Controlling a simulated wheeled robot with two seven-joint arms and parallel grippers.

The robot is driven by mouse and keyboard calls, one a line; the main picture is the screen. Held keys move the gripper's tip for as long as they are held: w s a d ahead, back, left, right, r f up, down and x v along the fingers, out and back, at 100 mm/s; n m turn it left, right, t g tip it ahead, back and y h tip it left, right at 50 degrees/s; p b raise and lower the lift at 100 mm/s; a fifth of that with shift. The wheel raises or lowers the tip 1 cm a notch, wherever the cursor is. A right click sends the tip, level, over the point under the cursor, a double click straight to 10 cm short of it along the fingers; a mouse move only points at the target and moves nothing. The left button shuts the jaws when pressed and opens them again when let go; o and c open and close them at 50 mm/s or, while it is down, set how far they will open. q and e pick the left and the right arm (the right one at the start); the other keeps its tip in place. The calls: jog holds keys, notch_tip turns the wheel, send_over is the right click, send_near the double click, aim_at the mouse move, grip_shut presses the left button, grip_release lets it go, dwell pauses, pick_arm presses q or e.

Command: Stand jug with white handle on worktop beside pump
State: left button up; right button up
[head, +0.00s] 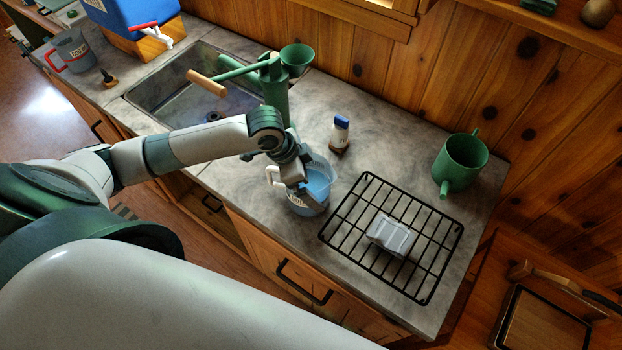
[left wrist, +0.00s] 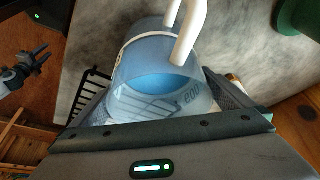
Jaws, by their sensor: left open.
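The clear jug with the white handle (head: 318,188) stands upright on the grey worktop (head: 385,130), with blue liquid inside. It is to the right of and nearer than the green hand pump (head: 274,88), with a gap between them. My left gripper (head: 297,188) is open at the jug and hides part of it. In the left wrist view the jug (left wrist: 160,80) sits between the open fingers, its white handle at the top. My right gripper (left wrist: 38,62) shows only in the left wrist view, with its fingers apart and empty, away from the jug.
A black wire rack (head: 340,222) holding a grey box (head: 391,236) is right of the jug. A blue-capped shaker (head: 340,132) and a green watering can (head: 460,162) stand behind. The sink (head: 165,95) is left of the pump. A red-handled jug (head: 74,52) is far left.

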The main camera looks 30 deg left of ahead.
pick_arm(q)
jog(key=shift+a+r, duration=0.1)
jog(key=shift+r, duration=0.45)
jog(key=b+v, duration=0.3)
jog(key=v, duration=0.8)
jog(key=shift+s, duration=0.2)
jog(key=shift+s, duration=0.1)
